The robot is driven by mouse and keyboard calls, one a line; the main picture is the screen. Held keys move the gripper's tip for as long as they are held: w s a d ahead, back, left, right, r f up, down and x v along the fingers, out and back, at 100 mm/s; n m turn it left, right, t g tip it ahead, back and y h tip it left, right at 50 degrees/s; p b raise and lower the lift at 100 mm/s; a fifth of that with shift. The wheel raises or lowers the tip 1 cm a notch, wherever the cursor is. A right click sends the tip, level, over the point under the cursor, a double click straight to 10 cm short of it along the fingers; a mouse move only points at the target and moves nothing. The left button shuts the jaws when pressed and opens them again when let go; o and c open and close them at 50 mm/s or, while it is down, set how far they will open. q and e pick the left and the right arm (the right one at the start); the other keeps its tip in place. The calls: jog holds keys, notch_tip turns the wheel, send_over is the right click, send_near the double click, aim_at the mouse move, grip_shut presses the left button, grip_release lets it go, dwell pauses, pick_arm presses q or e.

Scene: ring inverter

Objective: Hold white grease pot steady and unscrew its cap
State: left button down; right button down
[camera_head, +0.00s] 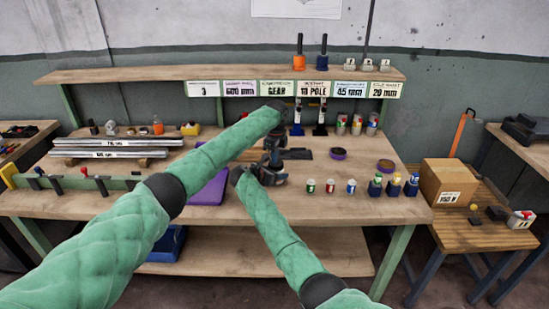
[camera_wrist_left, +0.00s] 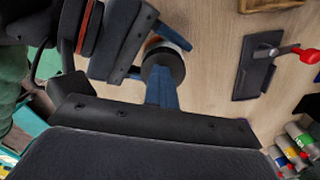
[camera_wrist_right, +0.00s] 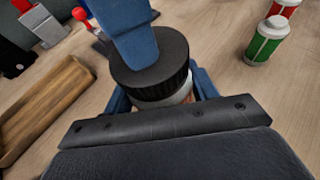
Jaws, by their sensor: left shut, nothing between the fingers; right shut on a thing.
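The white grease pot (camera_wrist_right: 180,97) stands in front of my right wrist camera, with a wide ribbed black cap (camera_wrist_right: 160,82) on it. My right gripper (camera_wrist_right: 165,95) has its blue fingers on both sides of the pot and is shut on its body, below the cap. My left gripper (camera_wrist_left: 160,85) is shut and empty. Its blue fingertips are over the top of the cap, which also shows in the left wrist view (camera_wrist_left: 162,55); I cannot tell whether they touch it. In the head view the pot is hidden among my dark grippers at the bench's middle.
Small green (camera_head: 310,186), red (camera_head: 330,187) and blue (camera_head: 351,187) pots stand to the right, with several larger coloured bottles beyond. A purple ring (camera_head: 338,154) lies behind them. A wooden tray (camera_wrist_right: 45,105) is near the pot. Metal rails (camera_head: 115,147) lie on the left.

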pick_arm(q)
jog(key=c, duration=1.8)
grip_release()
jog(key=shift+o, duration=0.2)
